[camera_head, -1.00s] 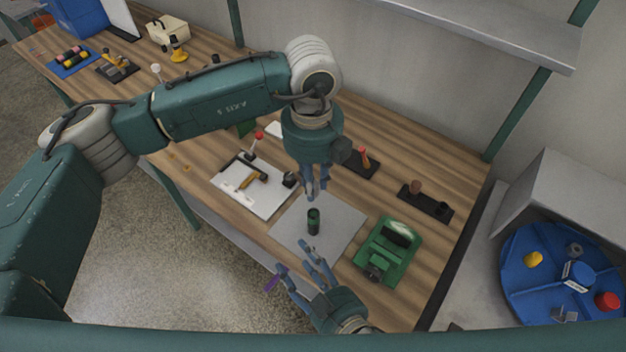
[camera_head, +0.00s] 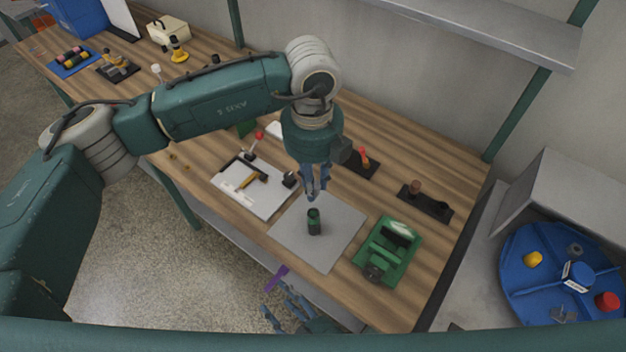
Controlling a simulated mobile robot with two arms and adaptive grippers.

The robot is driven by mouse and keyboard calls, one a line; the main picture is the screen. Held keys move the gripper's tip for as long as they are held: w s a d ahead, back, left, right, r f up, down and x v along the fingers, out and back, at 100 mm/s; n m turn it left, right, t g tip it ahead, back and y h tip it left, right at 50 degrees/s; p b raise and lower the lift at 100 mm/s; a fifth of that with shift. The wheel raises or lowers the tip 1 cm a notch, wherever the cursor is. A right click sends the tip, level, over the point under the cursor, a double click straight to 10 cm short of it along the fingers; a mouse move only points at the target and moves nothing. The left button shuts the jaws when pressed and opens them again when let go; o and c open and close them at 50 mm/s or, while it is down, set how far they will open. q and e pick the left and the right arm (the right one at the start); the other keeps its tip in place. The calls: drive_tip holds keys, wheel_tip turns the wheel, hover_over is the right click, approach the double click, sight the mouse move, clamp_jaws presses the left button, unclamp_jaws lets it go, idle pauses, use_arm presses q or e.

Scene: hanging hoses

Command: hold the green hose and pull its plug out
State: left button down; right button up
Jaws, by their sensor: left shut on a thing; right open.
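A short dark green cylinder (camera_head: 313,222), which may be the green hose or its plug, stands upright on a grey mat (camera_head: 340,248) on the bench. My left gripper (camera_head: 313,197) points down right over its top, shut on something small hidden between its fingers. I cannot tell whether its fingertips touch the cylinder. My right gripper (camera_head: 279,311) is low in the view, off the bench's front edge, open and empty. A thin purple piece (camera_head: 277,277) shows just above its fingers at the bench edge. No hose-and-plug joint can be made out.
A green device (camera_head: 388,250) sits right of the mat. A white board (camera_head: 262,199) with a hammer lies to its left. Dark blocks with pegs (camera_head: 426,203) stand behind. A blue round tray (camera_head: 562,272) is at the far right. A shelf (camera_head: 500,32) hangs above.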

drive_tip(key=s+d+f+m+g+h, duration=0.1)
drive_tip(key=s+d+f+g+h, duration=0.1)
drive_tip(key=d+f, duration=1.1)
wheel_tip(320, 180, down, 3)
drive_tip(key=shift+s+d+f+g+h, duration=0.1)
drive_tip(key=shift+s+d+g+h, duration=0.15)
drive_tip(key=shift+s+h, duration=0.75)
drive_tip(key=shift+w, duration=0.2)
